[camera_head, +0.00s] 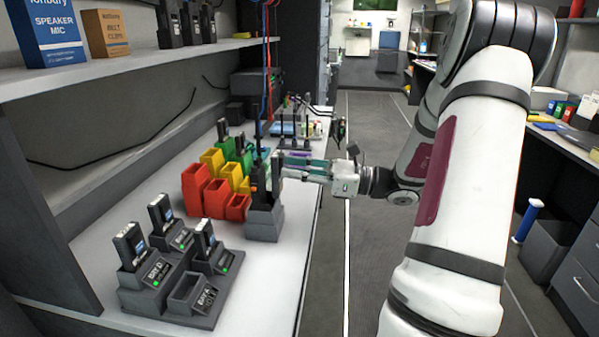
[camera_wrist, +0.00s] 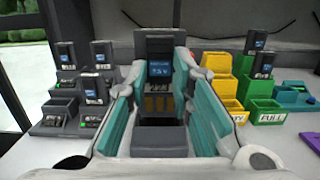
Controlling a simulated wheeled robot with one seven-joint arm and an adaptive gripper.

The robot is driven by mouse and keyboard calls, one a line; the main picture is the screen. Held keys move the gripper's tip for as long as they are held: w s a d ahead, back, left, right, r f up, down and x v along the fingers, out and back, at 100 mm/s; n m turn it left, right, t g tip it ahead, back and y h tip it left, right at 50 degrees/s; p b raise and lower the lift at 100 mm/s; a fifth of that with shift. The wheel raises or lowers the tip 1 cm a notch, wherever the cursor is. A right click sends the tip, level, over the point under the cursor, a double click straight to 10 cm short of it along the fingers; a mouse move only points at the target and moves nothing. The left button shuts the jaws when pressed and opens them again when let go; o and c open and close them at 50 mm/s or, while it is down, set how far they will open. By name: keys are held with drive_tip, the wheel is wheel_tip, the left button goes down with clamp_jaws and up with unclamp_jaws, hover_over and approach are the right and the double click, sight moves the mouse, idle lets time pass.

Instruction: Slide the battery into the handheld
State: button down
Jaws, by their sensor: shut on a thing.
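The handheld (camera_head: 262,182) is a dark upright radio with an antenna, standing in a grey block-shaped stand (camera_head: 265,222) near the bench's right edge. My gripper (camera_head: 284,170) reaches in from the right and is shut on the battery (camera_head: 277,172), an upright slab close against the handheld's right side. In the wrist view the battery (camera_wrist: 160,68) shows a blue 7.4V label between the teal finger pads. Gold strips show below the label, above the grey stand (camera_wrist: 160,138). I cannot tell whether the battery touches the handheld or how far in it sits.
A charger (camera_head: 190,285) with several bays stands at front left; some hold batteries and one front bay is empty. Red, yellow and green bins (camera_head: 215,185) stand just left of the handheld. A shelf (camera_head: 120,62) overhangs the bench.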

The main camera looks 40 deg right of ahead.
sight(281, 189)
drive_tip(key=shift+w+a+f+b, duration=0.15)
drive_tip(key=shift+w+a+b, duration=0.3)
drive_tip(key=shift+w, duration=0.1)
drive_tip(key=shift+w+a+f+b, duration=0.15)
drive_tip(key=shift+w+a+b, duration=0.25)
drive_tip(key=shift+w+b, duration=0.1)
drive_tip(key=shift+f+b, duration=0.85)
drive_tip(key=shift+f, duration=1.5)
drive_tip(key=shift+f, duration=0.3)
drive_tip(key=c, duration=1.3)
unclamp_jaws()
drive_tip(key=v, duration=1.2)
